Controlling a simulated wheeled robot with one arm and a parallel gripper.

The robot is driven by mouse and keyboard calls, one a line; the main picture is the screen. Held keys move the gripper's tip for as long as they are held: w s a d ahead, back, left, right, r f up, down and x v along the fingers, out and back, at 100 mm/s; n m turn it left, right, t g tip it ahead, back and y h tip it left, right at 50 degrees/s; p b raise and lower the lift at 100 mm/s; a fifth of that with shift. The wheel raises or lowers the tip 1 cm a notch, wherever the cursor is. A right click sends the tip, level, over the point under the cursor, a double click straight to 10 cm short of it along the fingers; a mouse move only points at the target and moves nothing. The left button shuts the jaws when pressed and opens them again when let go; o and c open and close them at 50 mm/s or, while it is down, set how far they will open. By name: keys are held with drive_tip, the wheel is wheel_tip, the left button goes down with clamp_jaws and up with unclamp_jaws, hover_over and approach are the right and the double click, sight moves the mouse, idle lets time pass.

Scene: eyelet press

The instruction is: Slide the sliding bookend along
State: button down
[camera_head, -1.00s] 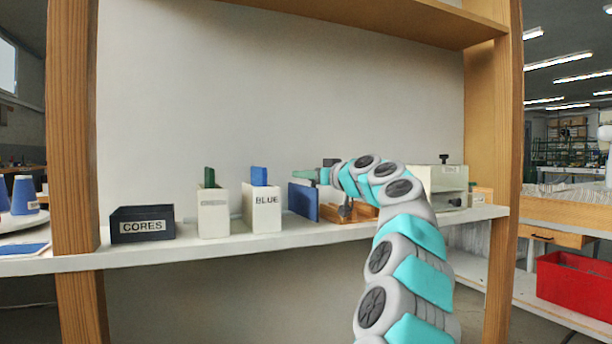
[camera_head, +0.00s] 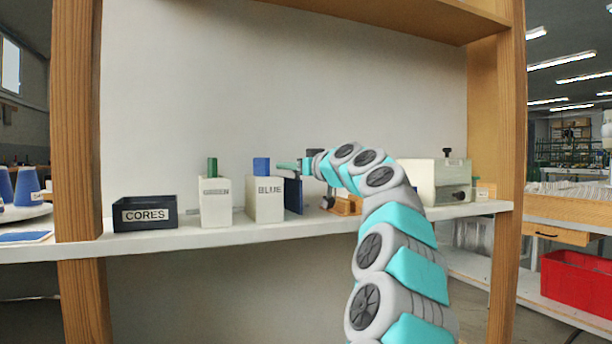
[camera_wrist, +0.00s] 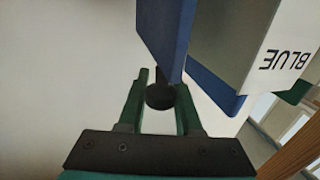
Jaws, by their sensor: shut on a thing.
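The sliding bookend (camera_head: 294,196) is an upright dark blue plate on the shelf, close to the right side of the white BLUE box (camera_head: 265,204). In the wrist view, a blue panel (camera_wrist: 165,35) stands beyond my fingers, and a round black knob (camera_wrist: 160,97) sits between them. My gripper (camera_head: 289,166) is at the upper part of the bookend, with its green fingers (camera_wrist: 163,82) shut on the knob. Part of the bookend is hidden behind the box in the head view, and I cannot tell whether they touch.
A white box with a green piece (camera_head: 215,203) and a black CORES bin (camera_head: 145,214) stand farther left. A wooden stand (camera_head: 346,206) is right of the bookend, partly behind my arm. A pale press-like unit (camera_head: 440,180) is farther right. An upper shelf (camera_head: 400,18) is overhead.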

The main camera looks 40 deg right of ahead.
drive_tip(key=shift+w+a, duration=0.25)
drive_tip(key=shift+a, duration=0.6)
drive_tip(key=c, duration=0.6)
unclamp_jaws()
drive_tip(key=shift+s, duration=0.1)
drive_tip(key=shift+s+d, duration=0.1)
drive_tip(key=shift+s, duration=3.75)
